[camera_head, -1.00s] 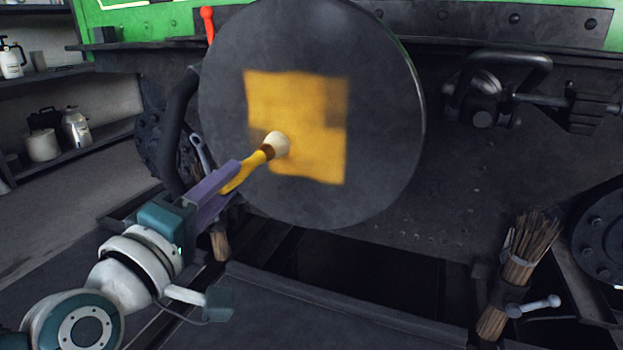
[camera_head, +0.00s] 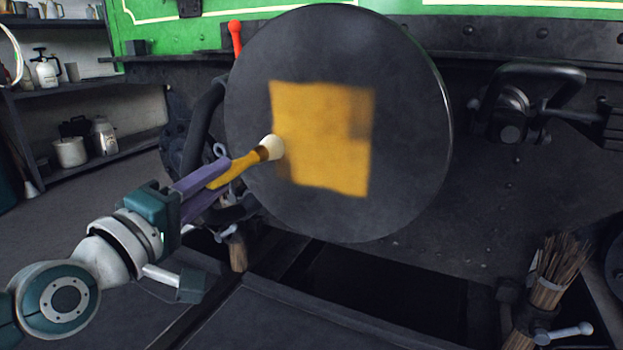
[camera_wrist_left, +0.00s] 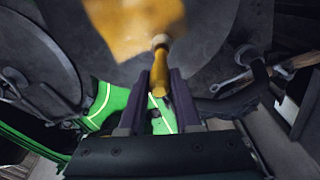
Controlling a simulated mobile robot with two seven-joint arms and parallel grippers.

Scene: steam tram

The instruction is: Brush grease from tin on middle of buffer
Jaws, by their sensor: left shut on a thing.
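The round dark buffer (camera_head: 410,170) faces me in the head view. A roughly square yellow grease patch (camera_head: 325,140) covers its middle, with a thinner, darker spot at its right edge. My left gripper (camera_head: 208,188) is shut on the yellow handle of a brush (camera_head: 240,165). The brush's pale round head is at the patch's left edge, touching or very close to the buffer face. The left wrist view also shows the brush (camera_wrist_left: 160,68) between the fingers and the grease patch (camera_wrist_left: 125,25) beyond it. I see no grease tin. My right gripper is not in view.
A red-topped lever (camera_head: 236,37) stands behind the buffer's upper left. A bundle of twigs (camera_head: 560,270) stands at lower right beside a metal handle. Shelves (camera_head: 110,85) with cans are at far left. A dark hose curves close behind my left gripper.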

